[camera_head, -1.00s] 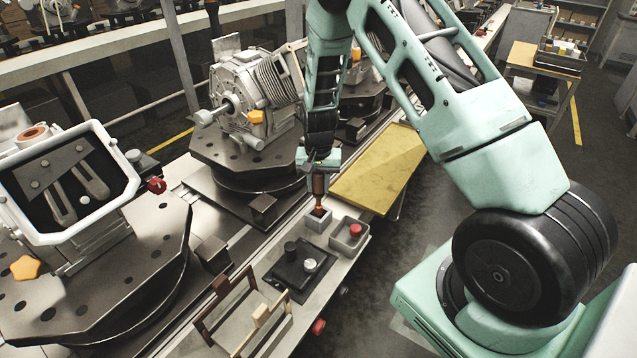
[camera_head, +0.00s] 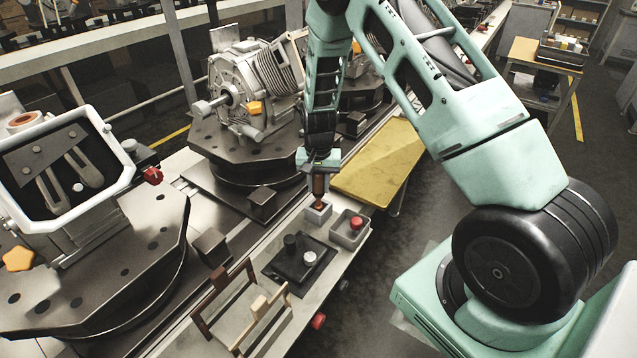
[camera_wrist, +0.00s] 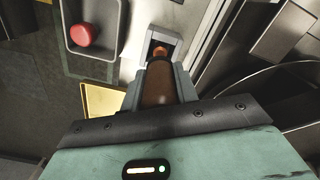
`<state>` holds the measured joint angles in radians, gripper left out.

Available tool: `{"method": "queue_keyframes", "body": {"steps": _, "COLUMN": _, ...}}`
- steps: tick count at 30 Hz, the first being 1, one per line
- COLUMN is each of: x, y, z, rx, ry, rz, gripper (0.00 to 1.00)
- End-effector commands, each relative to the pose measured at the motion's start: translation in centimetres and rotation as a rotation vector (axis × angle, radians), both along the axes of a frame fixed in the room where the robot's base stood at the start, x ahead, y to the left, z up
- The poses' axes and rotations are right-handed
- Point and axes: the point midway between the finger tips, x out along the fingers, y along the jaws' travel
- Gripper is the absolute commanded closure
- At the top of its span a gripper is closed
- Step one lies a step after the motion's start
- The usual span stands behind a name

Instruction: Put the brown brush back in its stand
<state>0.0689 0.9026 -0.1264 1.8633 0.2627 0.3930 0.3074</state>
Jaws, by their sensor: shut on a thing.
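The brown brush (camera_head: 318,186) is upright in my gripper (camera_head: 319,172), its orange-red lower end pointing down. In the wrist view the brush (camera_wrist: 157,84) is between the two grey fingers of my gripper (camera_wrist: 157,92). A small grey square holder (camera_head: 318,213), apparently the stand, is directly under the brush. The holder (camera_wrist: 163,42) also shows in the wrist view, with the orange end of the brush at its opening. I cannot tell how deep the end sits inside it, or whether it touches the walls.
A grey tray (camera_head: 338,232) with a red knob (camera_head: 356,222) stands close beside the holder. A black base (camera_head: 285,272) with knobs and wooden frames (camera_head: 235,325) are nearer. Large round fixtures (camera_head: 225,150) fill the left; a yellow board (camera_head: 385,160) lies beyond.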

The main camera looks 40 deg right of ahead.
Motion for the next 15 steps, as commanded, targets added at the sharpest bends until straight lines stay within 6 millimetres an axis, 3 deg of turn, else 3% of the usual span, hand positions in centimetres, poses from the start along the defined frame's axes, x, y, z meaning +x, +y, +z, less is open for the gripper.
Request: {"method": "queue_keyframes", "body": {"steps": 15, "x": 0.0, "y": 0.0, "z": -1.6, "rx": 0.000, "ry": 0.000, "rz": 0.000, "gripper": 1.00}}
